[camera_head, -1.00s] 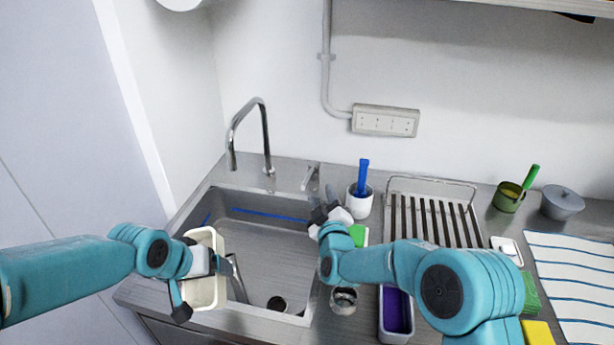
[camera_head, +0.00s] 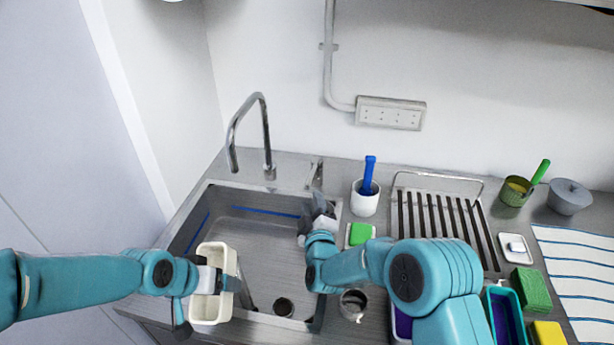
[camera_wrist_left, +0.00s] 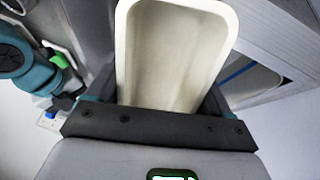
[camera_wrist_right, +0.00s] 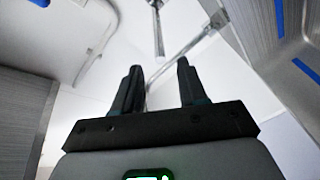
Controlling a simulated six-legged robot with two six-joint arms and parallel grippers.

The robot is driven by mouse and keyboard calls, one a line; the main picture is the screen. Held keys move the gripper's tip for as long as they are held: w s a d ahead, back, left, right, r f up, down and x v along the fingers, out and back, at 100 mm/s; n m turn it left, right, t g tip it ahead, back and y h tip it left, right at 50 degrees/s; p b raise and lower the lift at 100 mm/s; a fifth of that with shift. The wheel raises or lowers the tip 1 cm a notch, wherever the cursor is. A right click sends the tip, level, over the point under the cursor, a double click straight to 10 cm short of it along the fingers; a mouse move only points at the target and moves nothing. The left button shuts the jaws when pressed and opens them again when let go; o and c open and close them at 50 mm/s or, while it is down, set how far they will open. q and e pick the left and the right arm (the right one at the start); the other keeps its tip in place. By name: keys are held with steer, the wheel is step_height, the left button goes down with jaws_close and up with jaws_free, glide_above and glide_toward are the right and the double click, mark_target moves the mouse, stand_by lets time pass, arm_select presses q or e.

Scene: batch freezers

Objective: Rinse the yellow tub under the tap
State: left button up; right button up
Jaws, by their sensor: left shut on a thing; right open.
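The pale cream-yellow tub (camera_head: 213,309) is tilted over the left front of the sink basin (camera_head: 262,244). My left gripper (camera_head: 212,282) is shut on its wall. The left wrist view shows the tub's inside (camera_wrist_left: 175,55), pale and with nothing clear in it. The tap (camera_head: 265,130) arches over the back of the sink, behind and above the tub; I see no stream from its spout. The tap lever (camera_head: 317,174) stands right of it. My right gripper (camera_head: 316,206) is open and empty in front of the lever, which shows ahead in the right wrist view (camera_wrist_right: 190,45).
Right of the sink are a white cup with a blue-handled tool (camera_head: 365,203), a green sponge (camera_head: 360,233), a metal cup (camera_head: 352,304) and a drying rack (camera_head: 440,183). A blue-striped cloth (camera_head: 572,265) lies far right. A wall rises close behind the sink.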

mark_target(308, 181)
arm_select(q)
steer(key=shift+r+p, duration=0.8)
steer(key=shift+r, duration=0.15)
arm_select(e)
steer(key=w, duration=0.6)
steer(key=w+a, duration=0.1)
steer(key=w, duration=0.2)
steer(key=shift+a, duration=0.1)
steer(key=shift+w, duration=0.85)
